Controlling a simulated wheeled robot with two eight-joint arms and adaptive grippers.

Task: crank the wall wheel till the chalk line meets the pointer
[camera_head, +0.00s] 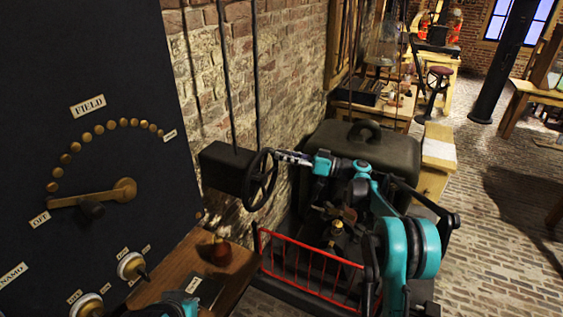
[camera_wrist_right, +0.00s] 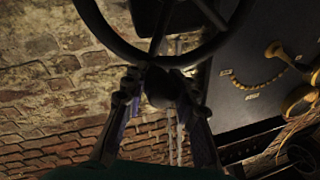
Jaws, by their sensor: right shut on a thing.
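The dark wall wheel (camera_head: 262,180) is mounted on a black box (camera_head: 228,166) against the brick wall. Its rim (camera_wrist_right: 112,38) arcs across the top of the right wrist view. My right gripper (camera_head: 287,157) is at the wheel's upper right edge. In the right wrist view the fingers (camera_wrist_right: 160,92) are shut around a dark rounded handle (camera_wrist_right: 160,88) at the rim. The fingers hide part of this handle. I cannot make out a chalk line or its pointer on the wheel. My left gripper is not in view; only a teal part of my left arm shows at the bottom edge.
A dark panel (camera_head: 110,60) with a brass lever (camera_head: 95,196) and studs stands at left. A wooden shelf (camera_head: 175,268) is below the wheel. A red railing (camera_head: 310,265) and a large dark machine (camera_head: 365,150) lie close to my right arm. Brick floor at right is open.

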